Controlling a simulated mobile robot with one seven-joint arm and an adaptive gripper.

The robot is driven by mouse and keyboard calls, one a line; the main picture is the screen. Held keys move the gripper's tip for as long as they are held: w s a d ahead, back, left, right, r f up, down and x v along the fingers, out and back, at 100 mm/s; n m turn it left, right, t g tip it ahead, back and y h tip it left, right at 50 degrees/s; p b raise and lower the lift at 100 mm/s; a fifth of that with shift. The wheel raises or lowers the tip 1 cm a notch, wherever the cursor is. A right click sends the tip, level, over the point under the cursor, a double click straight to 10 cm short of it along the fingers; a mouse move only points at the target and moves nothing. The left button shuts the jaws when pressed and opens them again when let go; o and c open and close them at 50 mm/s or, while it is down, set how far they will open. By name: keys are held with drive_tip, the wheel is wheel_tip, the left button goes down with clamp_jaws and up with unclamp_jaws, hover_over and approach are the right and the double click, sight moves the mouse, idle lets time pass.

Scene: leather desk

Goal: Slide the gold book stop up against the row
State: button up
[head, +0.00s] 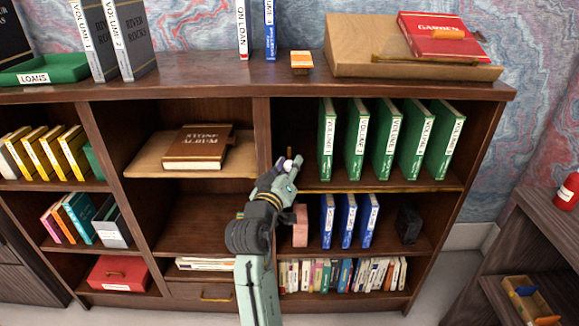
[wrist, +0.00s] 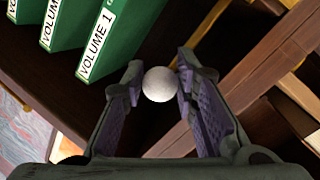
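A row of green volumes (head: 356,140) stands on the upper right shelf, with free shelf to its left. My gripper (head: 289,165) is at the left end of this shelf, left of the nearest volume and apart from it. In the wrist view my gripper (wrist: 160,82) has a pale round ball (wrist: 160,85) between its fingertips, touching both pads. Green volumes (wrist: 110,40) show at the upper left there. In the head view a small gold-brown sliver (head: 289,153) shows just above the fingertips. I cannot tell whether it is the book stop or joined to the ball.
An upright divider (head: 263,140) stands just left of my gripper. The gold-edged shelf board (head: 390,187) runs beneath the volumes. Below are a pink block (head: 300,226), blue books (head: 347,220) and a dark block (head: 408,226). A brown album (head: 198,147) lies in the left bay.

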clamp_jaws()
drive_tip(key=shift+d, duration=0.1)
idle(0.4)
